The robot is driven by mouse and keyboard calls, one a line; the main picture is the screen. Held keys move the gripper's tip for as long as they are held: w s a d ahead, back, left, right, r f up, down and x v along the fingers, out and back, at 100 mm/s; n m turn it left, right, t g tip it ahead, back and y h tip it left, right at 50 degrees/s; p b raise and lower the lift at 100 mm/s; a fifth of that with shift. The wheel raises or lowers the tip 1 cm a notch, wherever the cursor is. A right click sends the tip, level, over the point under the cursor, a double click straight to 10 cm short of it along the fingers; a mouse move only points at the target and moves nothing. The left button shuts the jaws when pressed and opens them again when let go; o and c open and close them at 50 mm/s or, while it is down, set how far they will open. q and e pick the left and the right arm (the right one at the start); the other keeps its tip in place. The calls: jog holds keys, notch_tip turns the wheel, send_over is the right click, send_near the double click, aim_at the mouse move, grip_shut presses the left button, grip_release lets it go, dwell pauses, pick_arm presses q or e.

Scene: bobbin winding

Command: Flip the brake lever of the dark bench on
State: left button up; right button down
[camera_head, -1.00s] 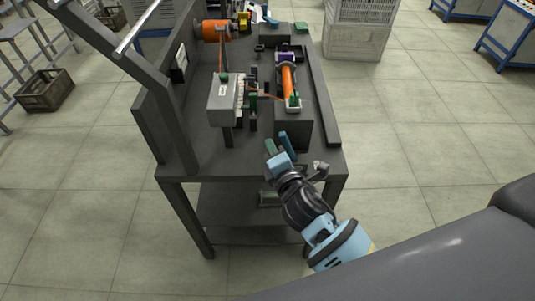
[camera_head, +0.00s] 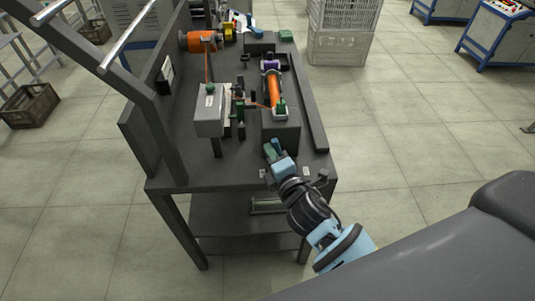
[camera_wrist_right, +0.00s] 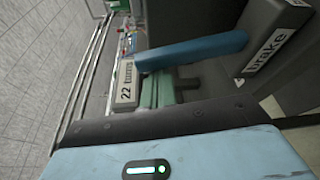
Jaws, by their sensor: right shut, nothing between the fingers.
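The dark bench (camera_head: 240,170) fills the middle of the head view. A small dark lever-like part (camera_head: 323,176) stands at its front right corner, just right of my right gripper. In the right wrist view, a white label reading "brake" (camera_wrist_right: 270,50) is on a dark block (camera_wrist_right: 275,18) at the upper right. My right gripper (camera_head: 272,150) is over the front of the bench, with its green and blue fingers together and nothing between them. The fingers show beside the block in the wrist view (camera_wrist_right: 165,75). Whether they touch the lever, and its position, I cannot tell. My left gripper is out of view.
A bobbin with orange thread (camera_head: 272,88) and a grey box (camera_head: 210,110) stand on the bench behind my right gripper. An orange spool (camera_head: 198,41) is at the back left. A "22 turns" label (camera_wrist_right: 126,82) shows in the wrist view.

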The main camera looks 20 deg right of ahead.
jog(key=shift+s+d+r+m+t+b, duration=0.1)
jog(key=shift+s+d+m+t+b, duration=0.1)
jog(key=shift+d+m, duration=0.35)
jog(key=shift+s+d+m+t+b, duration=0.1)
jog(key=shift+d+m+t+b, duration=0.1)
jog(key=shift+d+m, duration=0.35)
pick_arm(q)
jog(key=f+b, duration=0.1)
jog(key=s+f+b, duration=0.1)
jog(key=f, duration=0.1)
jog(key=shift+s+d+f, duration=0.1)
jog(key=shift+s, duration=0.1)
pick_arm(e)
jog(key=d+m, duration=0.1)
jog(key=m, duration=0.1)
jog(key=s+d+m+t, duration=0.1)
jog(key=d+m, duration=0.1)
jog(key=shift+r+m, duration=0.1)
jog(key=shift+m, duration=0.2)
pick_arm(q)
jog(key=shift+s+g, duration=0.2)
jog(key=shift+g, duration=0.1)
pick_arm(e)
jog(key=shift+w, duration=0.1)
